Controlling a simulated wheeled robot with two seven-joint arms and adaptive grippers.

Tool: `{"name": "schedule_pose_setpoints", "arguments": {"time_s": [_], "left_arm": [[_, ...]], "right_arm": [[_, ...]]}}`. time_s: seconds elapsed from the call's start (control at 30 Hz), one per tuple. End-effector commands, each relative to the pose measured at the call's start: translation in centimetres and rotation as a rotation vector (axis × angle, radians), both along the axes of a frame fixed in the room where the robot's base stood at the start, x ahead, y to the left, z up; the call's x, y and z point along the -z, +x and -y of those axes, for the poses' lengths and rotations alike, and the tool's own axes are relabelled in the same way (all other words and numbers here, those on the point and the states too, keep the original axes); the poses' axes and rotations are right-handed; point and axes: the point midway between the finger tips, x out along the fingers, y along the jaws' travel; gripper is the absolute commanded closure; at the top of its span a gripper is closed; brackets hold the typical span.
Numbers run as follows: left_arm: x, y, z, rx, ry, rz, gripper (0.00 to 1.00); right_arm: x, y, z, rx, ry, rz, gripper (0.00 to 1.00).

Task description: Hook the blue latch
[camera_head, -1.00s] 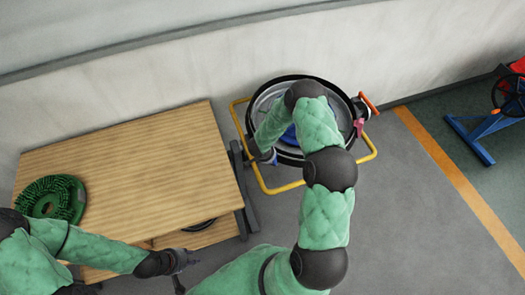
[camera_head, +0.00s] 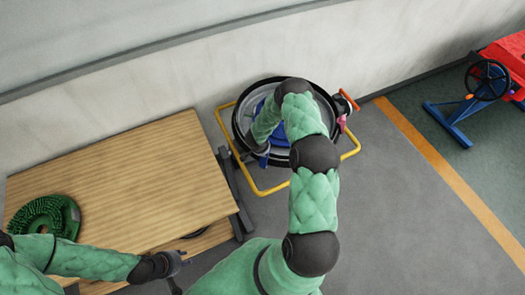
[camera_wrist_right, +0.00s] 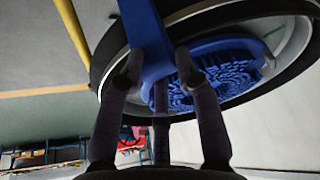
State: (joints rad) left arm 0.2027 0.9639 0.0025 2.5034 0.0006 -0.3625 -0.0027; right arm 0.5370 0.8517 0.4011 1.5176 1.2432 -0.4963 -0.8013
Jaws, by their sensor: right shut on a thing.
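The round tank (camera_head: 333,112) with a black rim stands in a yellow tube frame against the wall. The blue latch (camera_wrist_right: 147,30) is a flat blue bar at the tank's rim in the right wrist view. My right gripper (camera_wrist_right: 158,72) is shut on the blue latch, one finger on each side. In the head view my right arm reaches over the tank, and the right gripper (camera_head: 257,150) is small and partly hidden at its left rim.
The wooden table (camera_head: 130,165) is left of the tank, with a green round brush (camera_head: 45,215) on it. A blue bristly disc (camera_wrist_right: 215,75) is within the tank. A red tap handle (camera_head: 348,100) sticks out at its right.

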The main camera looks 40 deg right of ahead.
Motion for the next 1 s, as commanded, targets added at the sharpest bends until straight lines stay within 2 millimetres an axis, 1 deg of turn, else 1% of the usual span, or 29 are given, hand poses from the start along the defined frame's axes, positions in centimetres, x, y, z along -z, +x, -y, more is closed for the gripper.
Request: {"name": "schedule_pose_setpoints", "arguments": {"time_s": [0.03,0.4,0.43,0.47,0.5,0.53,1.0], "left_arm": [[0.13,0.01,0.00,0.000,0.000,0.000,0.66],[0.17,0.02,0.01,0.000,0.000,0.000,0.66],[0.17,0.02,0.01,0.000,0.000,0.000,0.66],[0.16,0.01,-0.01,0.000,0.000,0.000,0.66],[0.16,0.01,-0.01,0.000,0.000,0.000,0.66],[0.16,0.01,-0.01,0.000,0.000,0.000,0.66],[0.08,0.02,-0.01,0.000,0.000,0.000,0.66]], "right_arm": [[0.18,-0.14,1.14,0.012,-0.017,-0.001,1.00],[0.05,0.11,1.38,0.012,-0.021,0.005,1.00],[0.04,0.12,1.39,0.012,-0.021,0.005,0.63],[0.02,0.14,1.40,0.012,-0.021,0.005,0.55],[-0.01,0.16,1.42,0.012,-0.022,0.005,0.44],[-0.04,0.17,1.44,0.012,-0.022,0.005,0.39],[-0.11,0.22,1.03,0.008,-0.016,0.006,0.39]]}}
